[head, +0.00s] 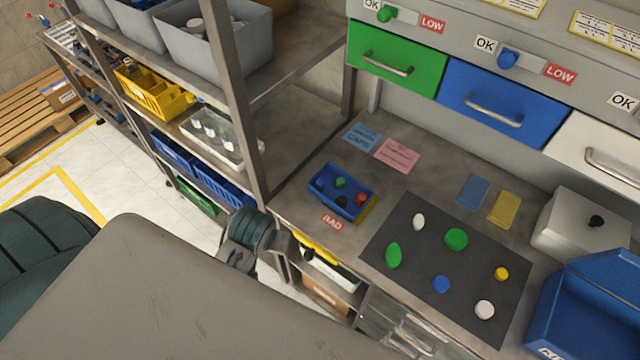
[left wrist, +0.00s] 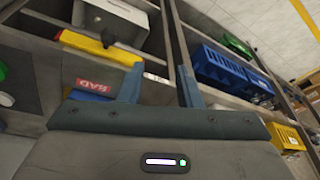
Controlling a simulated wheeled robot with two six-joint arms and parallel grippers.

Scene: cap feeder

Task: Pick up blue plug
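The blue plug (head: 440,284) lies on the dark mat (head: 470,248) on the workbench, near the mat's front middle. Around it on the mat are green, white and yellow plugs. My left gripper (left wrist: 160,86) shows in the left wrist view with its two fingers apart and nothing between them. In the head view part of my left arm shows at the bench's left front corner, well left of the blue plug; its fingertips cannot be made out there. I cannot make out the blue plug in the left wrist view. My right gripper is not in view.
A small blue tray (head: 338,205) with several plugs stands behind a BAD label (head: 332,222). A blue bin (head: 588,310) and a pale box (head: 575,228) stand right of the mat. A shelf post (head: 236,90) rises at the bench's left. Coloured drawers line the back.

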